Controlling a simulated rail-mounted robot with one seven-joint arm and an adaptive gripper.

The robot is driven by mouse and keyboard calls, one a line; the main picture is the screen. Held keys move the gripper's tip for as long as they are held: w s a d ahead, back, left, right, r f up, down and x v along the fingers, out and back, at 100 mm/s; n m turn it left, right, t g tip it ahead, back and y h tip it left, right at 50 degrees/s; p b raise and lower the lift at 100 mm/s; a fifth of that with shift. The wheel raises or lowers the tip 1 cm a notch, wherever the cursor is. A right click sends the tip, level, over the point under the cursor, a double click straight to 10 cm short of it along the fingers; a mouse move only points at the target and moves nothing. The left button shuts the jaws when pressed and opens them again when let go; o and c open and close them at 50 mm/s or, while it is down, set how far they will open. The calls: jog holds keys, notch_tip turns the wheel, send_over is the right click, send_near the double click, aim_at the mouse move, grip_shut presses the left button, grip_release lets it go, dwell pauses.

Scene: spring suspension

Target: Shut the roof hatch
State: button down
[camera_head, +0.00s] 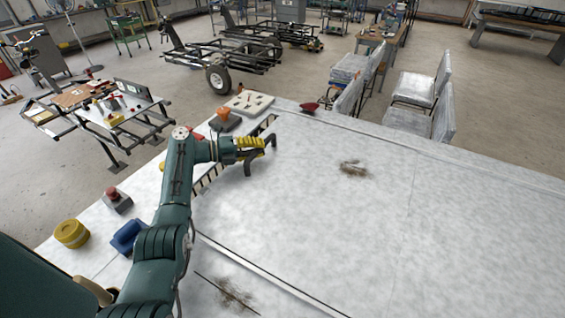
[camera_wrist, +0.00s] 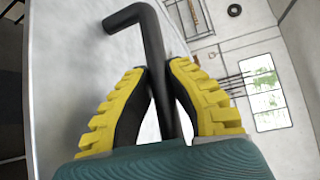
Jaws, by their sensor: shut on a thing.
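A large pale, mottled panel (camera_head: 330,225), which looks like the roof hatch, fills the right of the head view. A dark gap with bars (camera_head: 205,180) runs along its left edge, partly behind my arm. My gripper (camera_head: 262,145) is over this left edge, near the far end. A black bent handle (camera_head: 250,168) hangs at the fingers. In the wrist view, my yellow-ribbed fingers (camera_wrist: 160,78) are shut on this handle (camera_wrist: 150,32). The pale surface (camera_wrist: 70,70) lies to their left. I cannot tell how far open the hatch is.
On the ledge left of the panel are a red-topped button box (camera_head: 117,200), a blue block (camera_head: 128,237), a yellow cylinder (camera_head: 72,234) and an orange-topped box (camera_head: 225,120). A red bowl-like thing (camera_head: 309,107) is at the far edge. The panel's right side is clear.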

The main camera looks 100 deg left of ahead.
jog(key=shift+s+a+f+b, duration=0.1)
jog(key=shift+s+a+b, duration=0.15)
jog(key=shift+s, duration=0.4)
jog(key=shift+s+a+f+b, duration=0.1)
jog(key=shift+s+b, duration=0.1)
jog(key=shift+s, duration=0.45)
jog(key=c, duration=1)
grip_release()
jog(key=shift+w+r, duration=0.1)
jog(key=shift+r, duration=0.05)
jog(key=v, duration=1.2)
